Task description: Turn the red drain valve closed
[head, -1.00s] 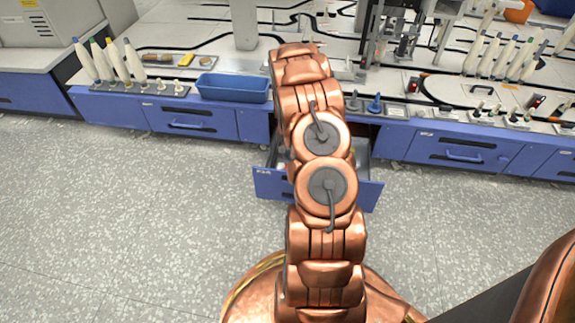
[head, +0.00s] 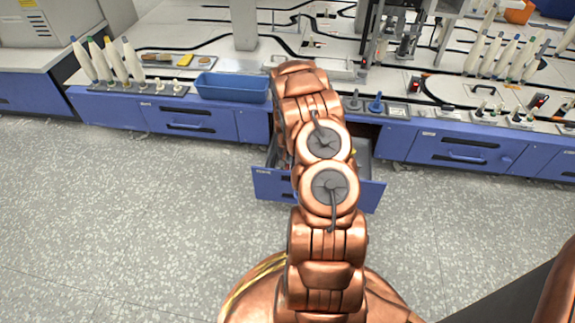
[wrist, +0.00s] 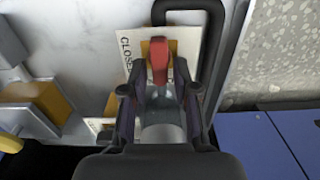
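The red drain valve handle (wrist: 160,58) shows at the top middle of the wrist view. It lies in front of a pale plate (wrist: 128,62) with partly hidden lettering that starts "CLOS". My gripper (wrist: 162,82) is just below it in that view, its two dark fingers apart, one to each side of the handle's lower end. The fingers do not visibly grip the handle. A grey cylindrical part (wrist: 163,128) shows between the fingers. In the head view my arm hides the valve and my gripper.
An open blue drawer (head: 272,187) juts from the bench front below my arm. A blue bin (head: 232,87) stands on the bench to the left. A dark curved pipe (wrist: 217,45) passes close to the right of the handle. Open floor (head: 130,220) lies in front.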

